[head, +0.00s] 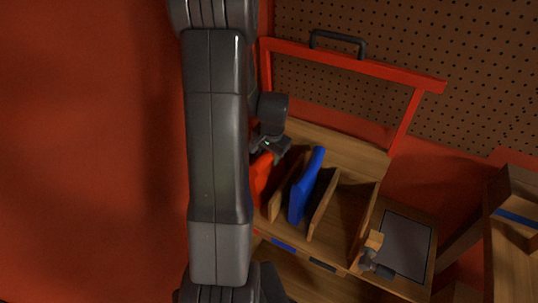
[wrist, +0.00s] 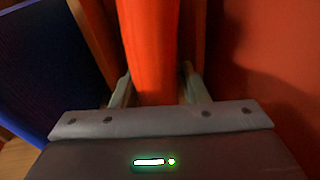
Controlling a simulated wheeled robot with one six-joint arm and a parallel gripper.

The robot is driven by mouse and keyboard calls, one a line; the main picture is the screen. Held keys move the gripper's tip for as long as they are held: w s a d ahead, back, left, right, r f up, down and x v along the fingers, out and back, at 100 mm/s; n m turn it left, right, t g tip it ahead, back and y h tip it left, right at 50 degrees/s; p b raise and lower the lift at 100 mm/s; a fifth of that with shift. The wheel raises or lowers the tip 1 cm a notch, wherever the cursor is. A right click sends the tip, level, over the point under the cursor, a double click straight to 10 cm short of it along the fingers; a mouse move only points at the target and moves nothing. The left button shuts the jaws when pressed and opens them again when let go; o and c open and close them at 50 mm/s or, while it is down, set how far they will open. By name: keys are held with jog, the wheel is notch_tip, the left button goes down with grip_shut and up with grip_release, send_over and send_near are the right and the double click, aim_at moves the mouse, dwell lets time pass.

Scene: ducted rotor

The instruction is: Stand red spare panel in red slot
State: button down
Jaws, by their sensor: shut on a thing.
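The red spare panel (head: 261,178) is partly hidden behind my arm in the head view. In the wrist view the red panel (wrist: 152,50) runs up between the fingers. My gripper (head: 270,147) is shut on it; the gripper (wrist: 155,88) also shows in the wrist view. The panel is at the leftmost visible bay of the wooden rack (head: 346,208), left of a divider. The red slot's mark is mostly hidden by my arm. I cannot tell whether the panel's lower edge rests on the slot floor.
A blue panel (head: 306,185) leans in the bay to the right, above a blue mark (head: 283,244). The bay above the black mark (head: 322,264) looks empty. A red frame with a dark handle (head: 338,44) stands behind. A grey pad (head: 405,243) lies at right.

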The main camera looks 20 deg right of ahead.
jog(key=c, duration=0.8)
grip_release()
jog(key=shift+f, duration=0.1)
jog(key=r, duration=0.4)
jog(key=s+r, duration=0.1)
jog(key=r, duration=0.3)
jog(key=s+r+p, duration=0.1)
jog(key=r, duration=0.3)
